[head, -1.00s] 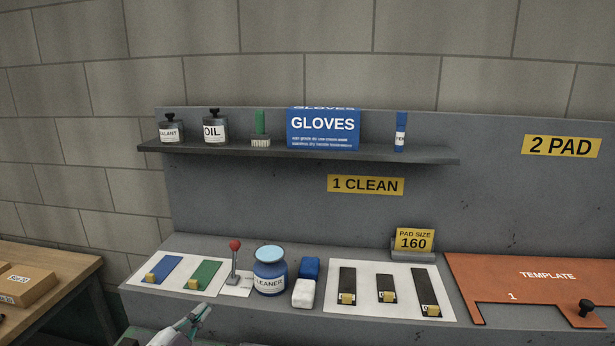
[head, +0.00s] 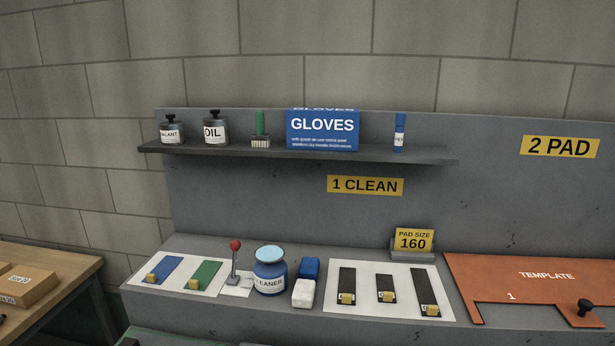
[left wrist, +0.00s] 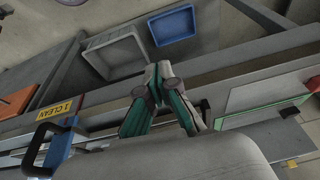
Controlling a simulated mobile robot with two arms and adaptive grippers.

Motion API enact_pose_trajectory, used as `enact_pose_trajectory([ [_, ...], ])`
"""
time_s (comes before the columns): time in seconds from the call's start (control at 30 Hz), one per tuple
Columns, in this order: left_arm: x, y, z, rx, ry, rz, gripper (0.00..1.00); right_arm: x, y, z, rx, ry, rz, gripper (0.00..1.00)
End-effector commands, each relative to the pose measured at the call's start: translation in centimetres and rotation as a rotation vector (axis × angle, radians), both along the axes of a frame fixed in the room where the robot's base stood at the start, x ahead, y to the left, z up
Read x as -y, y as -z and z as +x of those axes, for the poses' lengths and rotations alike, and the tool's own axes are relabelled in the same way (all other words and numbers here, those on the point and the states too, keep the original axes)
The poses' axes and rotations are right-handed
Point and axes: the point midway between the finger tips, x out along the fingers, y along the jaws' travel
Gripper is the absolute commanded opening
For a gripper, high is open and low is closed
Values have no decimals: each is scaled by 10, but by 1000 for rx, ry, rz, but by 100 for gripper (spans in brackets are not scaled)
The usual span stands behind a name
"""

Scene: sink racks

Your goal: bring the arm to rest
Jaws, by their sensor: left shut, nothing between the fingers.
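My left gripper (left wrist: 158,78) shows in the left wrist view. Its green and grey fingers are together, with nothing held between them. It hangs in front of the bench, apart from the bins beyond it. In the head view no gripper is in view now. My right gripper is in neither view.
The head view shows a grey bench with a blue cleaner jar (head: 270,272), a red-knobbed lever (head: 235,255), an orange template (head: 530,275) and a shelf (head: 300,153) of bottles. The left wrist view shows a grey bin (left wrist: 112,53) and a blue bin (left wrist: 173,25).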

Motion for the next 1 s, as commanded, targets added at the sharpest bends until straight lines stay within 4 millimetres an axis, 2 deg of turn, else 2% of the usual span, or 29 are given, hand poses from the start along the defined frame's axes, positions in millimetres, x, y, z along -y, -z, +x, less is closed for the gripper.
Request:
enact_pose_trajectory([
  [0.03, 0, 13, 3, -7, 1, 3, 0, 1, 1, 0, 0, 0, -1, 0],
  [0.17, 1, 43, 9, -17, 2, 4, 0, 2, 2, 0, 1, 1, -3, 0],
  [0.37, 2, 99, 14, -39, 7, 5, 0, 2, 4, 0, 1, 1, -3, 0],
  [0.47, 3, 136, 13, -55, 9, 6, 0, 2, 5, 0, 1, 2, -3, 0],
  [0.57, 2, 183, 7, -75, 12, 8, 0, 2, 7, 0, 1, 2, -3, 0],
  [0.67, 0, 239, -8, -98, 17, 10, 0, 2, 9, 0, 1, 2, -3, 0],
  [0.8, -5, 311, -44, -133, 24, 14, 0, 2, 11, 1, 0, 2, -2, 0],
  [0.9, -10, 355, -77, -156, 30, 17, 0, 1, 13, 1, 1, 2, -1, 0],
  [1.0, -16, 388, -112, -176, 34, 21, 0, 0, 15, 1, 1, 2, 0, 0],
])
